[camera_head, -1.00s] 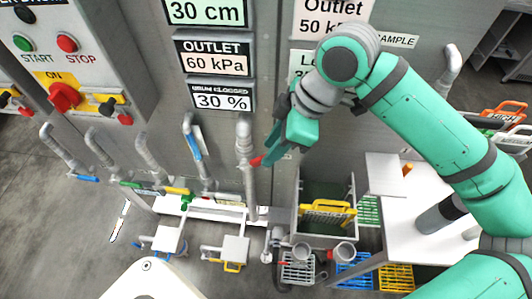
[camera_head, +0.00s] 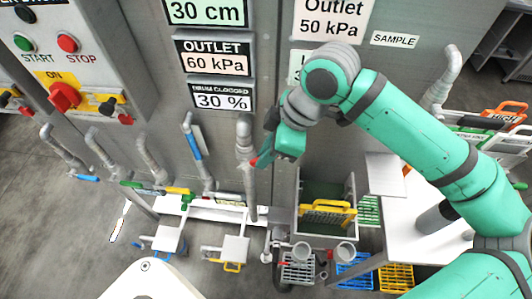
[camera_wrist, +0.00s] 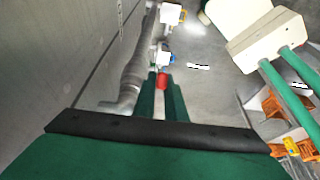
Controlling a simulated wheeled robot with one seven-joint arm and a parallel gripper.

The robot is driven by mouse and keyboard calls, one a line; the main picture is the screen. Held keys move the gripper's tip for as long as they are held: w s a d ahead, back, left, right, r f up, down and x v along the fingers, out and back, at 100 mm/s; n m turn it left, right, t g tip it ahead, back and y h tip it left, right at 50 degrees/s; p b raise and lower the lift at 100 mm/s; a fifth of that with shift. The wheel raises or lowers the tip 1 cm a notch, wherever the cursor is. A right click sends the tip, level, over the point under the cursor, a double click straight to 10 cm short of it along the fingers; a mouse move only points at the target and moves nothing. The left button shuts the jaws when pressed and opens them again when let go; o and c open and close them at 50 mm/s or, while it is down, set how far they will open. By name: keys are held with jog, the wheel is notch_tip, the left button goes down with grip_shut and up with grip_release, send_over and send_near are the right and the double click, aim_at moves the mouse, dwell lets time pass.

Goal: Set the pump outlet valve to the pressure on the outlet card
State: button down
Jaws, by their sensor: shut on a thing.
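The outlet card (camera_head: 330,18) on the wall reads "Outlet 50 kPa". The outlet display (camera_head: 213,55) left of it reads "OUTLET 60 kPa". The pump outlet valve has a red handle (camera_head: 254,162) on a grey vertical pipe (camera_head: 246,150). My gripper (camera_head: 265,157) is at this handle from the right and is shut on it. In the wrist view the red handle (camera_wrist: 163,82) shows between the far ends of my green fingers (camera_wrist: 163,98). Part of the handle is hidden by the fingers.
Other displays read 30 cm (camera_head: 207,11) and 30 % (camera_head: 222,98). Pipes with a white-blue handle (camera_head: 194,142) and a green-yellow handle (camera_head: 178,191) stand to the left. A grey bin with a yellow basket (camera_head: 327,208) stands below right. A red switch (camera_head: 65,96) is on the left panel.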

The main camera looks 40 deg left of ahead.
jog(key=shift+s+a+r+t+h, duration=0.3)
jog(key=shift+a+r+h, duration=0.05)
jog(key=shift+h, duration=0.25)
jog(key=c, duration=1.8)
grip_release()
jog(key=shift+d, duration=0.1)
jog(key=shift+w, duration=0.1)
jog(key=shift+w+r, duration=0.1)
jog(key=shift+r, duration=0.45)
jog(key=v, duration=0.9)
jog(key=shift+d+r, duration=0.2)
jog(key=shift+r, duration=0.15)
